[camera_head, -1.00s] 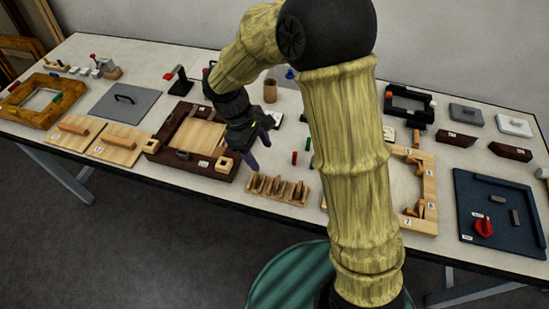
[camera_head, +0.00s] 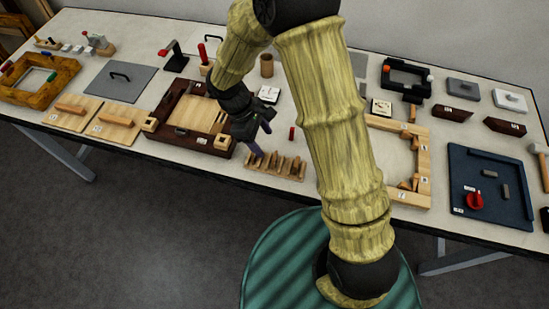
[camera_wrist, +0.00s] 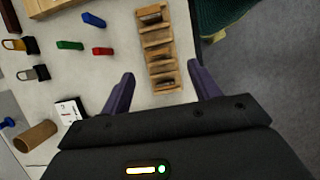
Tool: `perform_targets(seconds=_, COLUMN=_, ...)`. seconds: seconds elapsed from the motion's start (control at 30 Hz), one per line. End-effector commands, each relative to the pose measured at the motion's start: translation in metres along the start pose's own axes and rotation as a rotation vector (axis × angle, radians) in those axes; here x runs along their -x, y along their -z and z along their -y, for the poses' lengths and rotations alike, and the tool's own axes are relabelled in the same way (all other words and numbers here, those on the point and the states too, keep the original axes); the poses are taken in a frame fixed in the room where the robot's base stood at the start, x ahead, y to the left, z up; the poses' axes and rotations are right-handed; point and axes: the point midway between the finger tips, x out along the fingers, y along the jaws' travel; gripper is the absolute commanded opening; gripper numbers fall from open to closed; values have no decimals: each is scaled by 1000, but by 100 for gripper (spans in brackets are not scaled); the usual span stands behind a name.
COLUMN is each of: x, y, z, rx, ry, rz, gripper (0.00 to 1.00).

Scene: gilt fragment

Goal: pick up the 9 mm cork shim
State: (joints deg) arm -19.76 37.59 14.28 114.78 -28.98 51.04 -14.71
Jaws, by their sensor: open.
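A light wooden rack (camera_head: 272,171) with several upright slotted pieces stands near the table's front edge in the head view. It also shows in the wrist view (camera_wrist: 158,43), with thin brownish pieces in its slots. I cannot tell which piece is the 9 mm cork shim; no label is readable. My gripper (camera_head: 263,140) is at the rack's left end in the head view. In the wrist view my gripper (camera_wrist: 160,71) is open, its two purple fingers either side of the rack's near end, with nothing held between them.
A red block (camera_wrist: 102,51), a green block (camera_wrist: 70,45) and a blue block (camera_wrist: 94,20) lie beside the rack. A dark-framed wooden tray (camera_head: 184,140) is left of my gripper.

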Motion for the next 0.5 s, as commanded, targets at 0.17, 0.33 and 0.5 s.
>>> perform_targets(seconds=0.17, x=-32, y=-1, z=1, rx=0, ry=4, rz=4, gripper=62)
perform_targets(seconds=0.33, x=-49, y=0, z=0, rx=-1, ry=1, rz=1, gripper=62)
perform_targets(seconds=0.5, x=-51, y=0, z=0, rx=-1, ry=0, rz=0, gripper=62)
